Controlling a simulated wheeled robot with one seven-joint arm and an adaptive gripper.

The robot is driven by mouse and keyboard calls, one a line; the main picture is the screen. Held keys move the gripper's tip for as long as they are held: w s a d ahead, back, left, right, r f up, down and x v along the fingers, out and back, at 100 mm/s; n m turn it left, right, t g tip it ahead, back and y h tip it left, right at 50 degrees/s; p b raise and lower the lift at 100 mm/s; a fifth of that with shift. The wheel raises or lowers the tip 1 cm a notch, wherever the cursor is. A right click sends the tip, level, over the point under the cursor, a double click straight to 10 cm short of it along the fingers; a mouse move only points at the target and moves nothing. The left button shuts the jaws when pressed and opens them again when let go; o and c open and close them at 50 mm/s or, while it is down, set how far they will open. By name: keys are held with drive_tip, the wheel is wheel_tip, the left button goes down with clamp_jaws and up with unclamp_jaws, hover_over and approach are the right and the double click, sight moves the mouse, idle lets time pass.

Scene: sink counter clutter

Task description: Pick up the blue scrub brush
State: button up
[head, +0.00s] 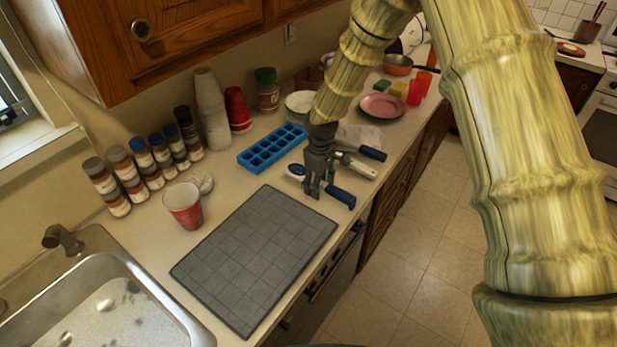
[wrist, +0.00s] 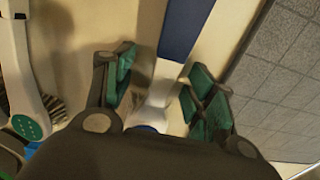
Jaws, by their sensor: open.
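The blue scrub brush, with a dark blue handle (head: 340,195) and a white neck, lies on the counter just beyond the grey mat. My gripper (head: 315,190) points down over the brush's middle and hides part of it. In the wrist view, my gripper (wrist: 162,90) is open, with one green-padded finger on each side of the brush's white neck (wrist: 158,94). The blue handle (wrist: 184,28) runs up out of that view. The brush head is mostly hidden behind the gripper body. I cannot tell whether the fingers touch the brush.
A white-handled tool (head: 358,167) and another dark blue handle (head: 372,153) lie close behind the gripper. The white tool with bristles also shows in the wrist view (wrist: 14,70). The grey mat (head: 255,255) is bare. A blue ice tray (head: 270,148) sits behind.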

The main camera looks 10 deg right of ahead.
drive_tip(key=shift+c, duration=0.5)
drive_tip(key=c, duration=1)
drive_tip(key=shift+c, duration=0.2)
drive_tip(key=shift+r, duration=0.1)
drive_tip(key=shift+r+b, duration=0.55)
drive_tip(key=shift+b, duration=0.1)
wheel_tip(320, 180, up, 2)
drive_tip(key=shift+b, duration=0.6)
drive_tip(key=s+a+b, duration=0.1)
drive_tip(key=s+a, duration=0.1)
drive_tip(key=s, duration=0.3)
drive_tip(key=s+a+r+b, duration=0.1)
drive_tip(key=s+a+b, duration=0.1)
drive_tip(key=s, duration=0.3)
drive_tip(key=s+a+b, duration=0.2)
drive_tip(key=s, duration=0.2)
drive_tip(key=shift+s+r, duration=0.35)
drive_tip(key=shift+s, duration=0.05)
